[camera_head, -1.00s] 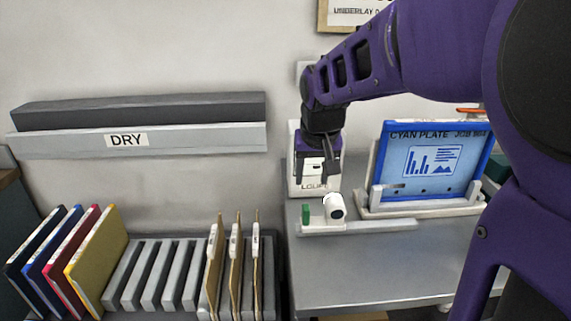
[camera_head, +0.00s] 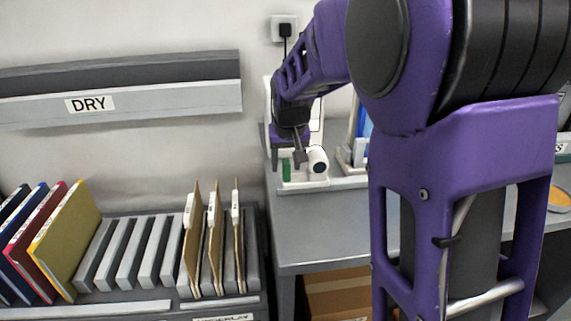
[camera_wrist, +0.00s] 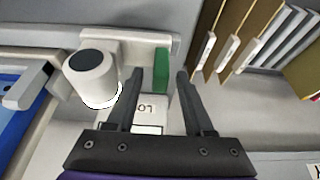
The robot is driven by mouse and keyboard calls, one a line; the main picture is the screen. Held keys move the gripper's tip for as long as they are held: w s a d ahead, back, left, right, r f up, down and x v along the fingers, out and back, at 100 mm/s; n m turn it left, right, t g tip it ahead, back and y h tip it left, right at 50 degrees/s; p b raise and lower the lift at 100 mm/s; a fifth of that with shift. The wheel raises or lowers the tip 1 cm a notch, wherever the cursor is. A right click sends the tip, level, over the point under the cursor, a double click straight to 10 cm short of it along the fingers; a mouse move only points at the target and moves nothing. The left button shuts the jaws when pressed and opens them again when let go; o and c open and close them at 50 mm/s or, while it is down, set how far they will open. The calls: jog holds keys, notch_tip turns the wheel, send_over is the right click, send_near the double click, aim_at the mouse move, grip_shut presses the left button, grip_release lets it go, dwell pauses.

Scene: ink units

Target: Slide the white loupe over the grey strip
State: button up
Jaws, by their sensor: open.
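The white loupe (camera_head: 317,160) is a short white cylinder with a dark round face. It stands on a pale grey ledge (camera_head: 348,183), which may be the grey strip; I cannot tell for sure. In the wrist view the loupe (camera_wrist: 88,82) is left of my gripper (camera_wrist: 158,74), outside the fingers. A small green block (camera_wrist: 161,68) shows between the two fingertips, beside the loupe. In the head view my gripper (camera_head: 287,162) is open, with its fingers around the green block's (camera_head: 286,169) position. Contact cannot be told.
A white box with a partly hidden label (camera_wrist: 150,108) lies below the fingers in the wrist view. A blue-framed plate (camera_head: 363,125) in a stand is right of the loupe. The grey table front (camera_head: 320,230) is clear.

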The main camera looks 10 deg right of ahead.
grip_shut()
dwell(1.4)
